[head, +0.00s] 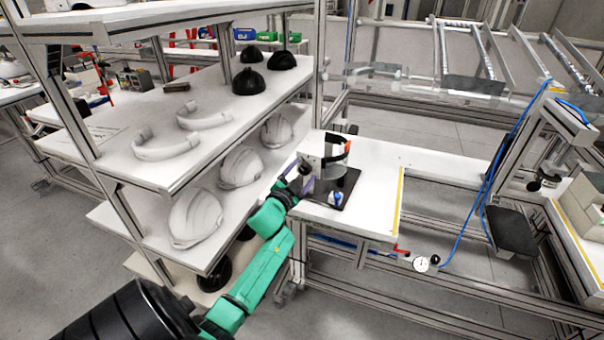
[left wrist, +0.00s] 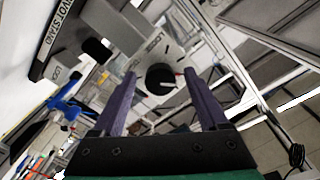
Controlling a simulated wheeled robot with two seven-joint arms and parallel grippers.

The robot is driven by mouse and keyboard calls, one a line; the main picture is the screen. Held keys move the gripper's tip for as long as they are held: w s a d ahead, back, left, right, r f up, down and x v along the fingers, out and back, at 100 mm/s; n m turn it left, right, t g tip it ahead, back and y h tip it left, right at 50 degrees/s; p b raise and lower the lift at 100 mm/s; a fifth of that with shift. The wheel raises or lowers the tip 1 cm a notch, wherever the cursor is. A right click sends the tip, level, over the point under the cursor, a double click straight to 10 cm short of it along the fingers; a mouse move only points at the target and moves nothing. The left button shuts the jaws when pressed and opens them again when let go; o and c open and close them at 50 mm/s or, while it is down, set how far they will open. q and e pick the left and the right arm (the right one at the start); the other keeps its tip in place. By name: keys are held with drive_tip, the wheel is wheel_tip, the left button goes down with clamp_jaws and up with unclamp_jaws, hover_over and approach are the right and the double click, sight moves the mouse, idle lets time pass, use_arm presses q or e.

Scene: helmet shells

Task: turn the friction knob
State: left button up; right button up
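The friction knob (left wrist: 160,76) is a round black knob with a white line, set on a pale dial disc (left wrist: 172,52) in the left wrist view. A small red mark shows beside it. My left gripper (left wrist: 160,82) is open, with one purple finger on each side of the knob; I see no clear contact. In the head view, my left gripper (head: 303,187) reaches the left side of the stand, where the knob is hidden or too small to tell. The stand holds a pale band with an orange strip (head: 336,162) above a black base plate (head: 350,183). My right gripper is not in view.
The stand is on a white table (head: 375,165). A shelf rack (head: 150,175) with white helmet shells (head: 195,218) is close on the left. A blue-and-white piece (head: 336,199) sits on the base plate's front. A gauge (head: 421,264) hangs below the table.

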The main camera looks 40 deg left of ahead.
use_arm(q)
drive_tip(key=b+v, duration=0.1)
drive_tip(key=v, duration=1.3)
drive_tip(key=shift+s, duration=0.3)
